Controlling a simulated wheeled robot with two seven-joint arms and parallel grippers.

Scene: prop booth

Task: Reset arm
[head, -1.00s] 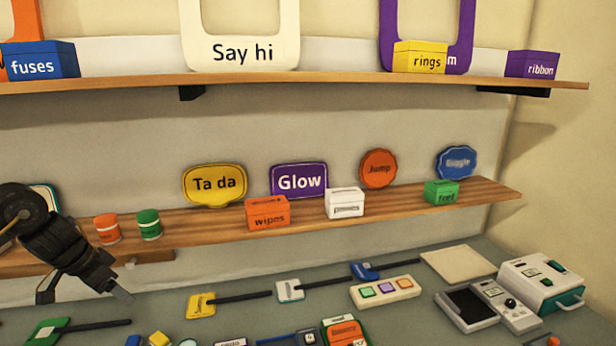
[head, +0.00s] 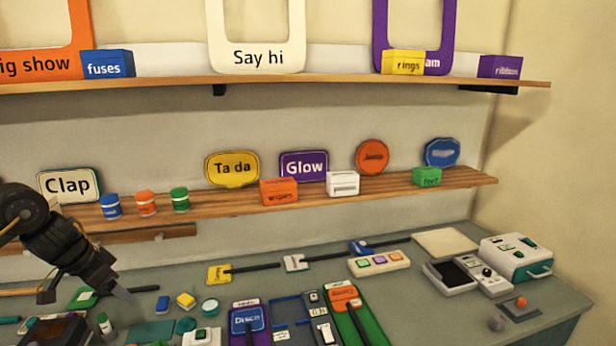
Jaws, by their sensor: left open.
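My left arm comes in from the left edge, dark grey and jointed. My left gripper (head: 84,292) hangs over the left part of the grey-green table (head: 410,310), pointing down, with its jaws apart and nothing seen between them. It is above and in front of the table's left items; whether it touches any cannot be told. My right gripper is not in view.
The lower wooden shelf (head: 235,208) holds signs, small boxes and cans, including a blue can (head: 111,206) right of my arm. Dark-handled paddles, a button strip (head: 379,263), a white device (head: 515,257) and a Disco panel (head: 248,321) crowd the table. A bare patch lies at front right.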

